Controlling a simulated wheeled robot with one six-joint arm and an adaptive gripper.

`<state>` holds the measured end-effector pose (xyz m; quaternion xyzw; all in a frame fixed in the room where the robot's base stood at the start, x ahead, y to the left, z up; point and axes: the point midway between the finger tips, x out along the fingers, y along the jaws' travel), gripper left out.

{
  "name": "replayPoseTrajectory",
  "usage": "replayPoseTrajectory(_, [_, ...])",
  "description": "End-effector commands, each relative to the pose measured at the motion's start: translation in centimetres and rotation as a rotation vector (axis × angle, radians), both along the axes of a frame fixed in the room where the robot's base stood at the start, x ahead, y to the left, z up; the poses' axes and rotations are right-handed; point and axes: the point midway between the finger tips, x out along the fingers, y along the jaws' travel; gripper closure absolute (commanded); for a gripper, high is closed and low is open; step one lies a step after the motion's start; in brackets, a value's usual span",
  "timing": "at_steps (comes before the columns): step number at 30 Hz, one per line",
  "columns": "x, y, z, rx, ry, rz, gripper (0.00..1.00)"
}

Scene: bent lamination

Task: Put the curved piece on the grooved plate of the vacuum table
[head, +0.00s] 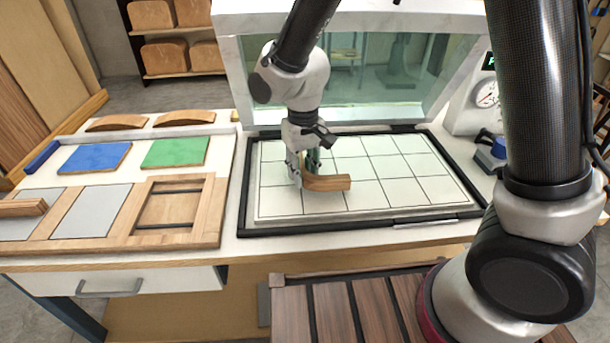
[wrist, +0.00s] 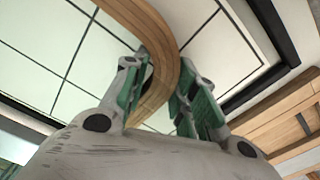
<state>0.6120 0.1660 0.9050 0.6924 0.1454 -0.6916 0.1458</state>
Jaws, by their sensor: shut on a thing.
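The curved piece (head: 328,183) is a bent strip of layered light-brown wood. In the head view it is at the left part of the vacuum table's pale grooved plate (head: 400,190). My gripper (head: 303,170) is over that part of the plate and shut on the curved piece. In the wrist view the curved piece (wrist: 158,50) passes between the two green-padded fingers of my gripper (wrist: 165,100), with the grooved plate (wrist: 60,60) behind it. I cannot tell whether the piece touches the plate. The fingers hide part of the piece.
A raised glass lid (head: 400,75) stands behind the plate, and a dark frame (head: 243,190) surrounds it. To the left are a blue pad (head: 95,157), a green pad (head: 175,152), curved wooden pieces (head: 185,117) and a wooden frame (head: 210,210). The plate's right side is clear.

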Motion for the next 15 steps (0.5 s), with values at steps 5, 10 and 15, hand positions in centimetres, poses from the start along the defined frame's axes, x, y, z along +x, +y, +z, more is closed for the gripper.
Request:
replayPoseTrajectory(5, [0.0,0.0,-1.8,0.000,0.001,0.000,0.98])
replayPoseTrajectory(10, [0.0,0.0,-1.7,0.000,0.000,0.000,0.98])
replayPoseTrajectory(15, [0.0,0.0,-1.9,0.000,0.000,-0.001,0.63])
